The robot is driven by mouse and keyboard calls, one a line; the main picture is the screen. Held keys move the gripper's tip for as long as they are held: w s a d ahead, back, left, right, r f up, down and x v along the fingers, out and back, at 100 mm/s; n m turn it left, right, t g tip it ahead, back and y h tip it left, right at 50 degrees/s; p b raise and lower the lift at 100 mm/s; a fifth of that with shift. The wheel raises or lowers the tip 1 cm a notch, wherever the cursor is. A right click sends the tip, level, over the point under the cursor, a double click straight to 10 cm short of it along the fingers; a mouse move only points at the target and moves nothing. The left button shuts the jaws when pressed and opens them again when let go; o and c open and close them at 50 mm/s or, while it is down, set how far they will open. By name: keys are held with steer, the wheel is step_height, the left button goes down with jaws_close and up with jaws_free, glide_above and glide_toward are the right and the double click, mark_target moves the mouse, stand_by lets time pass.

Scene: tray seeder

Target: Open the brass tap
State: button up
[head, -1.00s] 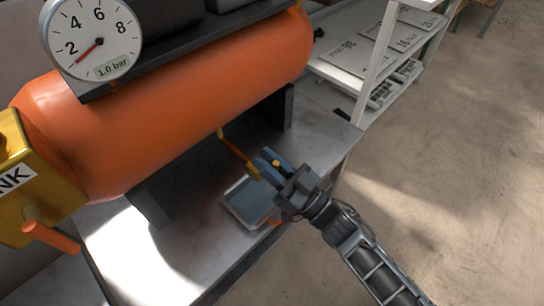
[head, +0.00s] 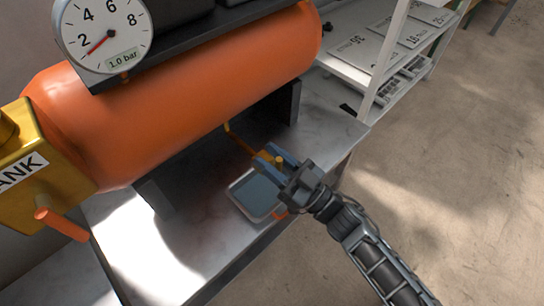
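The brass tap (head: 265,156) sits at the end of a thin brass pipe (head: 236,138) that comes from under the orange tank (head: 190,95). My gripper (head: 274,160) reaches it from the lower right. Its two blue fingers stand apart, one on each side of the tap's brass part. Whether they touch or grip it is too small to tell. The fingers hide part of the tap, so its handle position is unclear.
A shallow tray (head: 254,194) lies on the metal bench (head: 185,255) just below the tap. A pressure gauge (head: 103,35) reads about 1.0 bar. A yellow box (head: 40,160) with an orange handle is at the left. A white shelf (head: 385,85) stands behind, right.

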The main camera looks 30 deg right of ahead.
steer(key=shift+o, duration=0.4)
steer(key=shift+s, duration=0.1)
steer(key=v, duration=0.7)
steer(key=shift+s+d, duration=0.2)
steer(key=shift+s, duration=0.05)
steer(key=shift+f, duration=0.15)
steer(key=s+d+r+m+h, duration=0.2)
steer(key=s+h, duration=0.1)
steer(key=s, duration=0.4)
steer(key=s+d+r+m+h, duration=0.1)
steer(key=s+d+h, duration=0.1)
steer(key=s+h, duration=0.35)
steer(key=s+a+r+m+g+h, duration=0.1)
steer(key=s+r+m+g, duration=0.1)
steer(key=s+r, duration=0.4)
steer(key=s+a+r+m+g+h, duration=0.1)
steer(key=s+r+g+h, duration=0.15)
steer(key=s, duration=0.55)
step_height(320, 180, up, 21)
steer(key=p, duration=2.1)
steer(key=shift+s+a+r+y, duration=0.15)
steer(key=shift+s+y, duration=0.05)
steer(key=shift+y, duration=0.2)
